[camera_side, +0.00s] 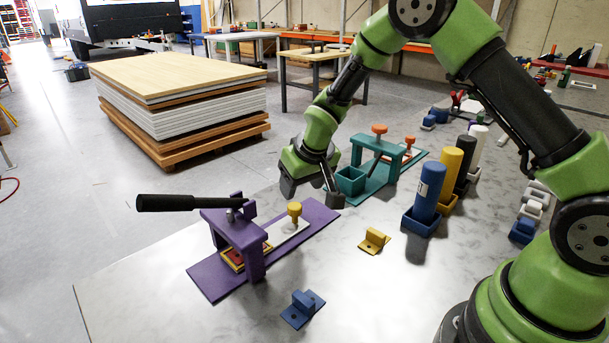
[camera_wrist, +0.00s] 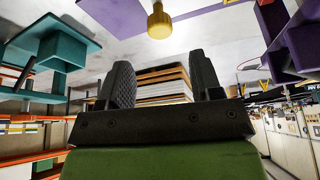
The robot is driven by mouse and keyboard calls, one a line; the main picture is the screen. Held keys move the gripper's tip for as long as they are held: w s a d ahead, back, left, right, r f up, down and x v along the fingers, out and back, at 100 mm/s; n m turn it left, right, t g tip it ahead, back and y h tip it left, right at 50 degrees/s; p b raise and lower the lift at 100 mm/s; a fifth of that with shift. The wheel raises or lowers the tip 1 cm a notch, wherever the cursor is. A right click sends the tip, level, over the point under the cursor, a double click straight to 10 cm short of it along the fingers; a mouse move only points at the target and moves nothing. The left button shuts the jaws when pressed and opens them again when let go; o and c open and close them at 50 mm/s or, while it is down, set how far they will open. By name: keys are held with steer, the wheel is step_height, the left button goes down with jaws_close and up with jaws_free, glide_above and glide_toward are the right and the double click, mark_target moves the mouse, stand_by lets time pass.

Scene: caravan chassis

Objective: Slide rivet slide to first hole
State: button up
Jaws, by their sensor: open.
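The purple riveting fixture (camera_side: 213,284) lies on the grey table, with a press frame and a black lever handle (camera_side: 185,203). A white slide (camera_side: 290,233) lies along its base and carries an upright yellow knob (camera_side: 294,209). The slide's near end is by the press frame, where a red and yellow piece (camera_side: 234,257) sits; the holes cannot be made out. My gripper (camera_side: 311,191) is open and empty, above and beyond the knob, not touching it. In the wrist view the yellow knob (camera_wrist: 159,24) shows past my open fingers (camera_wrist: 160,62), with the purple base (camera_wrist: 118,14) behind.
A teal fixture (camera_side: 379,180) with a box and orange knobs stands close behind my gripper. Blue (camera_side: 428,190), yellow (camera_side: 451,172) and black cylinders stand to the right. Small yellow (camera_side: 374,241) and blue (camera_side: 303,308) brackets lie in front. The table between them is clear.

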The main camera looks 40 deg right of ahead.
steer(key=shift+v, duration=1.4)
steer(key=s+r+m+t, duration=0.1)
steer(key=s+r, duration=0.8)
steer(key=r, duration=0.5)
steer(key=s+a+r+y, duration=0.1)
steer(key=s+a+r, duration=0.1)
steer(key=s, duration=0.6)
steer(key=s+a+r+t+y, duration=0.1)
steer(key=s+a+r, duration=0.1)
steer(key=s, duration=0.5)
steer(key=shift+s+m+t+y, duration=0.3)
steer(key=shift+s+m+y, duration=0.05)
steer(key=shift+m+y, duration=0.05)
